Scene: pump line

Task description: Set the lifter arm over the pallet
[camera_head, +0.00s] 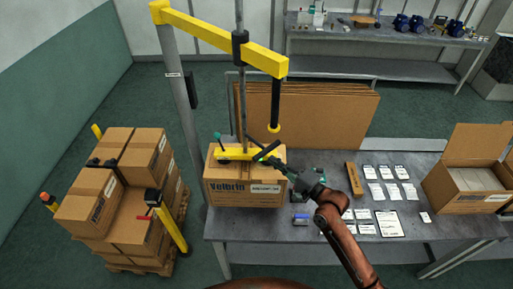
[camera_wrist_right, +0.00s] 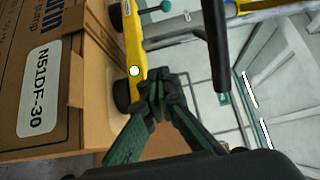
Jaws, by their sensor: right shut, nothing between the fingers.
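The yellow lifter arm (camera_head: 225,40) reaches from a grey post (camera_head: 180,95) at the left over the table. Below it hangs a yellow lifting bar (camera_head: 235,154) with dark suction pads, at the top of a cardboard pump box (camera_head: 245,188). The bar (camera_wrist_right: 133,45) and box (camera_wrist_right: 45,80) also show in the right wrist view. The pallet (camera_head: 135,266) stands on the floor at the left, stacked with cartons. My right gripper (camera_head: 278,166) is shut and empty beside the right end of the bar, close to a dark handle (camera_wrist_right: 214,45). I cannot tell if they touch. My left gripper is out of view.
The grey table (camera_head: 260,224) holds labels, a clipboard (camera_head: 390,223), a brown strip (camera_head: 354,180) and an open carton (camera_head: 468,198). Flat cardboard sheets (camera_head: 325,115) stand behind. Yellow-black corner posts (camera_head: 172,225) rise around the pallet. Floor is clear between pallet and table.

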